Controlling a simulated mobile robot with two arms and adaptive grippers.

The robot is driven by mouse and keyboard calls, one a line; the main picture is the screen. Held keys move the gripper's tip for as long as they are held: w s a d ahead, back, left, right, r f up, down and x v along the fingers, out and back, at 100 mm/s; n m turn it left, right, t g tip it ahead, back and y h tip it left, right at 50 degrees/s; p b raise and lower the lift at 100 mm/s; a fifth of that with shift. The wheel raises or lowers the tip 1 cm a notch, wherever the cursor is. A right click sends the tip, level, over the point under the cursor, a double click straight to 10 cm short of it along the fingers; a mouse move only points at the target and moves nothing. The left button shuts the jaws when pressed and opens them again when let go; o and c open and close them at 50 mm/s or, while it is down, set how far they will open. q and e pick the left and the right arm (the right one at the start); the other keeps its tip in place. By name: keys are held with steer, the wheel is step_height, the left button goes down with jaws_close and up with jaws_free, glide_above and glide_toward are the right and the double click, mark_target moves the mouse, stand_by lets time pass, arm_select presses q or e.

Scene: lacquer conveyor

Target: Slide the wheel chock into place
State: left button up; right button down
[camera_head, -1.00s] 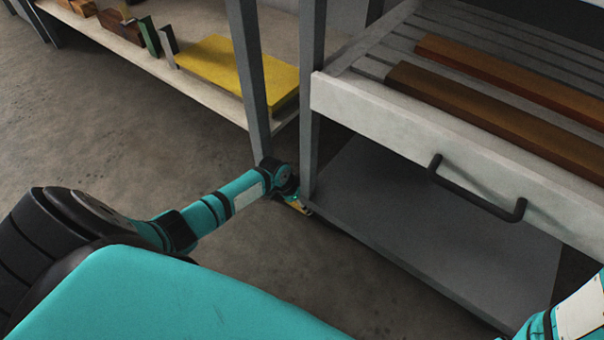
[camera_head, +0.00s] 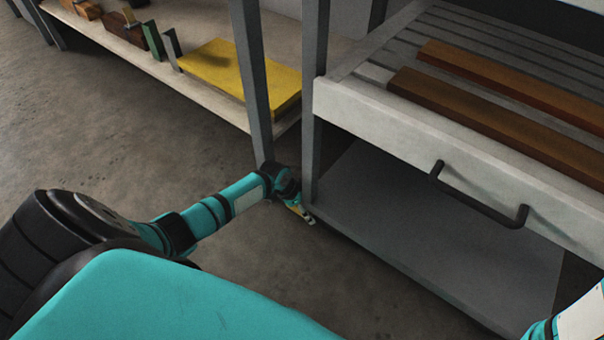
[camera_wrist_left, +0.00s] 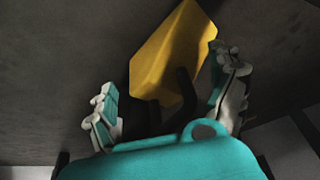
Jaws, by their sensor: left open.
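The yellow wheel chock (camera_wrist_left: 165,55) lies on the dark floor in the left wrist view, ahead of my left gripper (camera_wrist_left: 167,98). The gripper's two fingers are spread open, one to each side of the chock's near end. Dark bars stand between the fingers at that near end; I cannot tell whether they belong to the chock. In the head view my left gripper (camera_head: 303,213) is low at the foot of the cart's near left leg. The chock is mostly hidden there, with only a little yellow beside the gripper. My right gripper is outside the views.
A grey cart (camera_head: 440,240) with a lower shelf, a black handle (camera_head: 478,200) and brown bars (camera_head: 480,115) on top stands at right. A long bench (camera_head: 130,60) at upper left holds a yellow slab (camera_head: 225,70) and small blocks. Floor at left is clear.

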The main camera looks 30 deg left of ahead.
arm_select(q)
steer(key=shift+s+d+r, duration=0.2)
steer(key=shift+s+d, duration=0.35)
steer(key=shift+d, duration=0.2)
steer(key=w+a+v, duration=0.1)
steer(key=v, duration=1)
steer(key=shift+a+r, duration=0.25)
steer(key=shift+s, duration=0.1)
steer(key=shift+s, duration=0.1)
